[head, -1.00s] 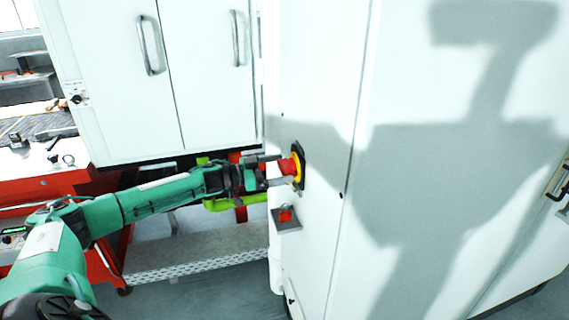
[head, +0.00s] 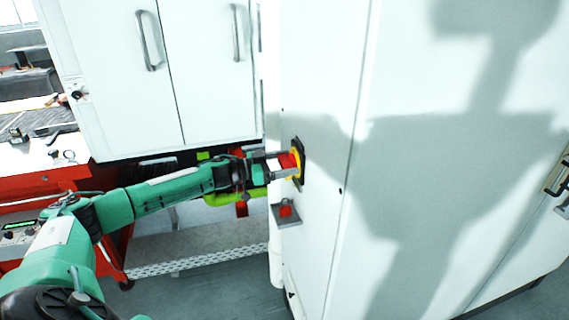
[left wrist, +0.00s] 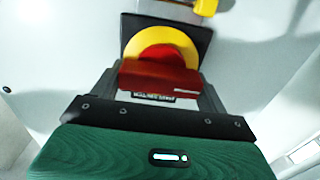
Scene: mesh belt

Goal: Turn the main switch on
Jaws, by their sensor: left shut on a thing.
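The main switch (head: 291,162) has a red knob on a yellow disc and a black plate, on the side of a white cabinet (head: 312,220). My left gripper (head: 284,165) is shut on the red knob, with one finger above it and one below it in the head view. The left wrist view shows the red knob (left wrist: 160,76) between the fingers, in front of the yellow disc (left wrist: 165,50). The far edge of the knob is partly hidden by the fingers. My right gripper is not in view.
A small grey bracket with a red part (head: 286,212) sticks out just below the switch. White cupboard doors (head: 190,80) with handles stand behind my left arm. A red frame (head: 100,180) and a perforated metal step (head: 200,255) lie below. A cabinet handle is at the far right.

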